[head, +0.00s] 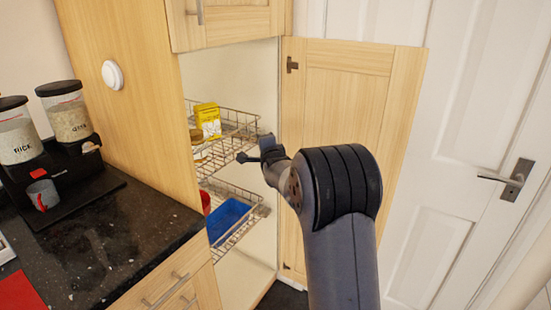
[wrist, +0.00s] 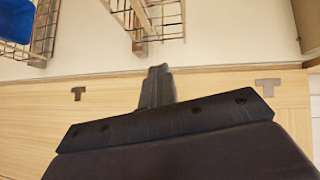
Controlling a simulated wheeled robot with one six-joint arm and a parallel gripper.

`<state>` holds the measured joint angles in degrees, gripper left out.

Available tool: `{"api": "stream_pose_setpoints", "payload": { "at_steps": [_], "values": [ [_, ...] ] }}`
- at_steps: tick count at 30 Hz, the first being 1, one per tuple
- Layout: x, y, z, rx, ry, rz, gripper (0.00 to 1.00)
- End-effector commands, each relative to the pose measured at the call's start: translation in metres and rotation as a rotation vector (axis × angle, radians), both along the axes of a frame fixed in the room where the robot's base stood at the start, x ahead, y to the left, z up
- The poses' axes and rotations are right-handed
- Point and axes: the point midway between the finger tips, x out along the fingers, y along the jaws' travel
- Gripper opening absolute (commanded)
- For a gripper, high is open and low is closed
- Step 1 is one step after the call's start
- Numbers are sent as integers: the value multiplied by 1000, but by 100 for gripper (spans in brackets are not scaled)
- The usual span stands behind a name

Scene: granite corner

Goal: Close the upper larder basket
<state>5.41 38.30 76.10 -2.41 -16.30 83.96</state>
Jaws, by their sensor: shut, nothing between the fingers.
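The upper larder basket (head: 234,121) is a wire basket in the open tall cupboard. It holds a yellow box (head: 208,120) and a jar (head: 198,146). Its near right end is partly hidden behind my gripper (head: 246,156). A wire basket end, probably the upper one, shows at the top of the wrist view (wrist: 148,18). My gripper is shut and empty, its fingers together in the wrist view (wrist: 157,84). It is at the basket's right end, close to it; I cannot tell whether they touch.
The lower wire basket (head: 240,236) holds a blue bin (head: 228,218). The cupboard door (head: 345,100) stands open on the right, close behind my arm. A dark worktop (head: 115,240) with rice and other dispensers (head: 68,118) is at left. A white door (head: 465,100) is at right.

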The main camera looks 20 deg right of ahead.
Motion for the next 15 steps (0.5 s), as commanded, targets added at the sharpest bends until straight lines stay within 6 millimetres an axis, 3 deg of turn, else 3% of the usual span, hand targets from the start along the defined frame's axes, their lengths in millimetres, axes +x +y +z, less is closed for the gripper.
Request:
{"api": "stream_pose_setpoints", "payload": {
  "at_steps": [15],
  "values": [
    [-71,5,9,0,2,0,0]
  ]
}}
